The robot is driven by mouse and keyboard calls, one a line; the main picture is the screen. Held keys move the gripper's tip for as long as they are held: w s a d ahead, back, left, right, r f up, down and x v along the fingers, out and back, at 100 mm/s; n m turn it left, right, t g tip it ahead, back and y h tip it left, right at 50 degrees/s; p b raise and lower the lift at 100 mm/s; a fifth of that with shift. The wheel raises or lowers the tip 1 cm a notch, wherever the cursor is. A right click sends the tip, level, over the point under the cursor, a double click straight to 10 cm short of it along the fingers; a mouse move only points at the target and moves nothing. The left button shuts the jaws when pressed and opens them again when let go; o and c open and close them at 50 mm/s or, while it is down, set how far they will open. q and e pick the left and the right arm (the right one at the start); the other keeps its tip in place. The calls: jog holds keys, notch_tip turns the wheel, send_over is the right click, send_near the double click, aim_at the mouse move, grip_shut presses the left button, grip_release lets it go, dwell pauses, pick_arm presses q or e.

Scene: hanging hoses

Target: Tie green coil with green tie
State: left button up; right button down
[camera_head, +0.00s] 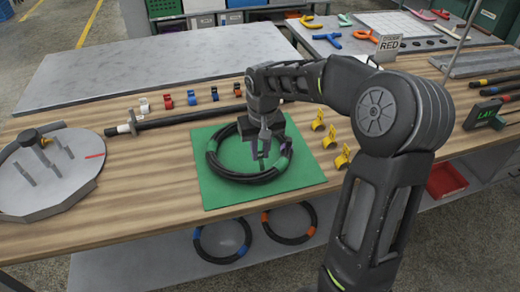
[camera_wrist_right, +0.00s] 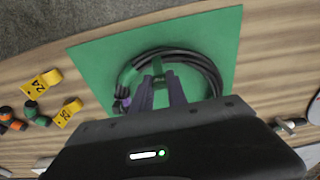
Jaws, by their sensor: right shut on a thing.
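A black coil with green bands (camera_head: 216,166) lies flat on a green mat (camera_head: 222,196) on the wooden table. It also shows in the right wrist view (camera_wrist_right: 212,70). My right gripper (camera_head: 264,157) points down over the coil. Its fingertips (camera_wrist_right: 160,76) are shut on a small green piece, apparently the green tie (camera_wrist_right: 164,71). I cannot tell whether the tie touches the coil. A purple piece (camera_wrist_right: 121,103) shows beside the coil, partly hidden by the gripper. My left gripper is not in view.
Yellow numbered clips (camera_head: 342,157) stand to the right of the mat. A black rod (camera_head: 185,118) and several coloured clips lie behind it. A round grey plate with pegs (camera_head: 50,195) is at the left. Coils with blue (camera_head: 222,246) and orange (camera_head: 290,226) bands show below the table edge.

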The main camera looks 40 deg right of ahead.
aim_at(260, 159)
jog(key=shift+f+b, duration=0.75)
jog(key=shift+f, duration=0.5)
jog(key=shift+f, duration=0.15)
dwell(0.5)
jog(key=shift+f+b, duration=0.9)
jog(key=shift+f, duration=0.15)
jog(key=shift+f+b, duration=0.5)
jog(key=shift+f, duration=0.15)
dwell(0.3)
jog(key=c, duration=1.2)
grip_release()
jog(key=shift+c, duration=0.2)
jog(key=shift+r, duration=0.1)
